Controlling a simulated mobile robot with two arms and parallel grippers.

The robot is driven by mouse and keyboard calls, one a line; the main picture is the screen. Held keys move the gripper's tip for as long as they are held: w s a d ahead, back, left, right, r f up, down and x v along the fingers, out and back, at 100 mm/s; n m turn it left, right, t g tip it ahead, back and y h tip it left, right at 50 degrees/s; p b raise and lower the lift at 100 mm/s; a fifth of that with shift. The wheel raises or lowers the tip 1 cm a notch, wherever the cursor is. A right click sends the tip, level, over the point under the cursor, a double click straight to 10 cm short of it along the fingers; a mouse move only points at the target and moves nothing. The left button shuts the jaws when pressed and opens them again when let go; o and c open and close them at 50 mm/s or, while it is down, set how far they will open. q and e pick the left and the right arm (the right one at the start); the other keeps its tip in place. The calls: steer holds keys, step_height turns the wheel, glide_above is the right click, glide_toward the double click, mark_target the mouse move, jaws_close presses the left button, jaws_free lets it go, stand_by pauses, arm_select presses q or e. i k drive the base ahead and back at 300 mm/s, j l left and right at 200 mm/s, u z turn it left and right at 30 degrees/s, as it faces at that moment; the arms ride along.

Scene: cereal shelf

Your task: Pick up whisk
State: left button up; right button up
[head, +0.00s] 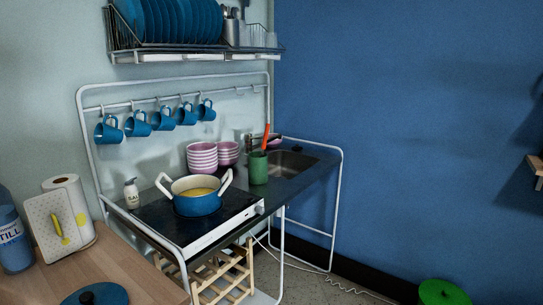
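I cannot make out a whisk for sure. A green utensil cup (258,168) stands on the counter beside the sink, right of the stacked pink bowls. An orange-red handle (266,137) sticks up out of it; what the handle belongs to is hidden inside the cup. A dark utensil or handle lies near the sink behind the cup, too small to tell. Neither of my grippers is in view.
A blue pot (197,203) with yellow contents stands on the black hob (226,222). Pink bowls (202,158) stand behind it. Blue mugs (161,121) hang from the rail. The sink (290,163) is at the right. A wooden table (128,265) fills the front left; floor at right shows a cable.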

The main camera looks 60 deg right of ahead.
mark_target(264, 143)
steer(key=z, duration=1.95)
